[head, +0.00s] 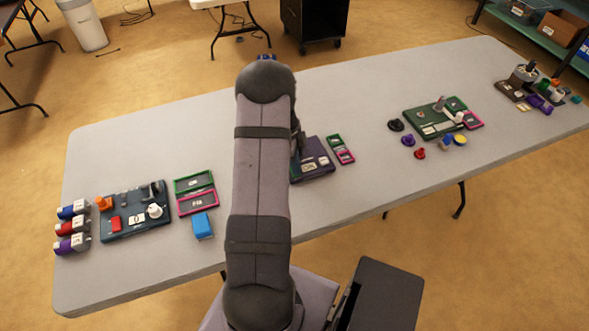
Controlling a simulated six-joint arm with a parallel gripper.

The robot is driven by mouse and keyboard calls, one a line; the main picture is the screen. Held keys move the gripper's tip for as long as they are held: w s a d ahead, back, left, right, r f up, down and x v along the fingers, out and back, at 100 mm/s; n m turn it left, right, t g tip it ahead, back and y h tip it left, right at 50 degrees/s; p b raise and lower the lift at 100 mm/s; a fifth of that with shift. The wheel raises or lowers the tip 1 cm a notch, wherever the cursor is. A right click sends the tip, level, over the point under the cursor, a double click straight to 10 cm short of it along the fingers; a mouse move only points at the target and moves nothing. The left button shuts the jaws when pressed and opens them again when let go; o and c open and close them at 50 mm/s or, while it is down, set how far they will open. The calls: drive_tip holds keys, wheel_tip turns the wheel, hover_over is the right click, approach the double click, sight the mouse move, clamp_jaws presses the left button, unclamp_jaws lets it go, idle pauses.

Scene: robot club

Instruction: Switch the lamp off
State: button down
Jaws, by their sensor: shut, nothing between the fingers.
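I cannot pick out the lamp for certain. A dark purple board (316,170) lies mid-table with small light panels on it, and its left part is hidden behind my arm. My gripper (300,148) shows only as a dark sliver at the right edge of my arm, over or beside the board's back left part. It is shut and holds nothing. Its fingertips are mostly hidden, and I cannot tell whether they touch anything.
Green and magenta frames (341,150) lie right of the board. A dark board with small parts (136,222) and a blue block (202,225) are at the left. Another green board (432,124) with knobs is at the right. Bare tabletop (375,165) lies between.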

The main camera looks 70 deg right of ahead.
drive_tip(key=shift+f, duration=0.15)
wheel_tip(320, 180, up, 7)
drive_tip(key=p, duration=0.4)
idle(0.6)
idle(0.4)
